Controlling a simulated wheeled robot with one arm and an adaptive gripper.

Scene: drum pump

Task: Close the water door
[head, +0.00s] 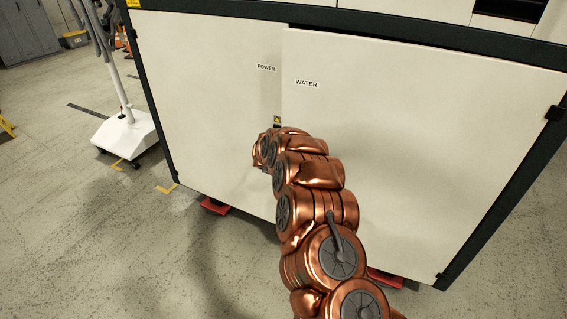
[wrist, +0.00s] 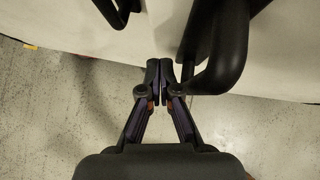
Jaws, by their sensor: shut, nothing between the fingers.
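The water door (head: 430,140) is the white right-hand panel labelled WATER in the head view. Its left edge and top edge stand slightly proud of the cabinet, with a dark gap along the top, so it looks slightly ajar. My gripper (wrist: 160,72) is shut and empty in the wrist view. Its fingertips are close to the door fronts, just left of a large dark handle (wrist: 232,45) that appears to be on the water door. Contact cannot be told. In the head view my arm hides the gripper and the handles.
The power door (head: 205,90) is left of the water door and looks flush. Another dark handle (wrist: 118,12) shows at the wrist view's upper left. A white wheeled stand (head: 125,135) stands left of the cabinet. Red feet (head: 214,205) show under it. The floor in front is clear.

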